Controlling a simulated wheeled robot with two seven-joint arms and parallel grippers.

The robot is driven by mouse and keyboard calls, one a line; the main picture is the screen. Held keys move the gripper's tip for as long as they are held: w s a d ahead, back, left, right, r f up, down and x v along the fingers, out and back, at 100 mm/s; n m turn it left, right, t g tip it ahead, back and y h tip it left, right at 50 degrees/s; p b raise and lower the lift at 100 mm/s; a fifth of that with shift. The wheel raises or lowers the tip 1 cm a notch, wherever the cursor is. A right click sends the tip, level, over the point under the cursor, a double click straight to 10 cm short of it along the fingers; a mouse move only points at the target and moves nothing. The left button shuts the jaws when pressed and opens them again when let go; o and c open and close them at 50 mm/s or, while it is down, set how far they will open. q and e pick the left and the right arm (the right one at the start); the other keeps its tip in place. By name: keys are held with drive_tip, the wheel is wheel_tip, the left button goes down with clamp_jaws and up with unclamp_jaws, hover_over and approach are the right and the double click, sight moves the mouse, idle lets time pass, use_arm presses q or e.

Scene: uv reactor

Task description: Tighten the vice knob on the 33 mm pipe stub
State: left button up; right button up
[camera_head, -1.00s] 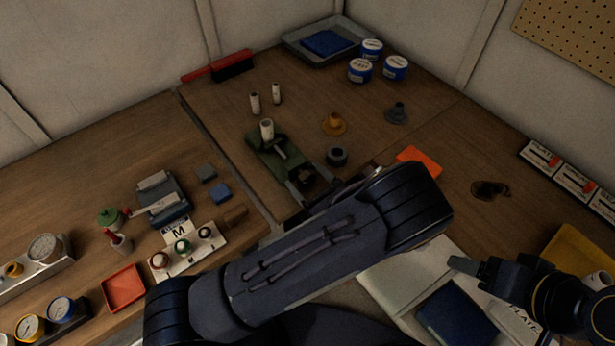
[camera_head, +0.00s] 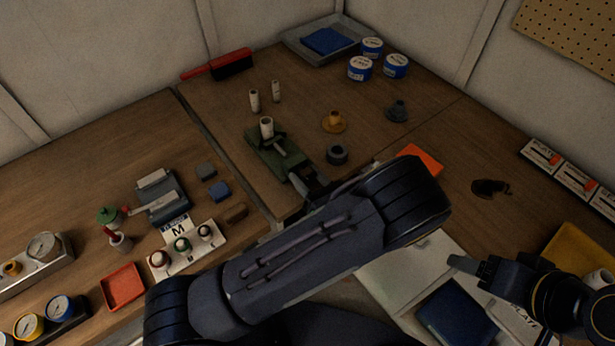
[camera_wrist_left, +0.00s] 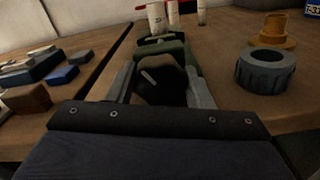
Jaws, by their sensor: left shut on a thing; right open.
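The green vice (camera_head: 262,155) lies on the far bench, with a white pipe stub (camera_head: 267,128) standing upright in its jaws. It also shows at the top of the left wrist view (camera_wrist_left: 172,48), with the stub (camera_wrist_left: 156,18) behind it. My left gripper (camera_head: 312,184) is at the vice's near end. In the left wrist view my left gripper (camera_wrist_left: 163,90) has its two grey fingers either side of the dark vice knob (camera_wrist_left: 160,87) and is shut on it. My right gripper (camera_head: 466,266) is open and empty at the lower right.
Two loose white pipes (camera_head: 254,101) (camera_head: 276,91) stand behind the vice. A dark ring (camera_head: 337,154), an orange flanged part (camera_head: 334,121) and a grey one (camera_head: 397,111) stand to its right. An orange tray (camera_head: 419,160) lies partly behind my left arm.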

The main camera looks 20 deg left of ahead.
sight(310, 180)
idle(0.3)
use_arm(q)
drive_tip(key=o, duration=1)
drive_tip(key=shift+d, duration=0.15)
drive_tip(key=shift+s+d+f, duration=0.1)
drive_tip(key=shift+s+d, duration=0.15)
drive_tip(key=b+v, duration=0.2)
drive_tip(key=v, duration=0.3)
drive_tip(key=shift+s+d, duration=0.15)
drive_tip(key=shift+d, duration=0.05)
drive_tip(key=shift+s+d, duration=0.45)
drive_tip(key=shift+d, duration=0.1)
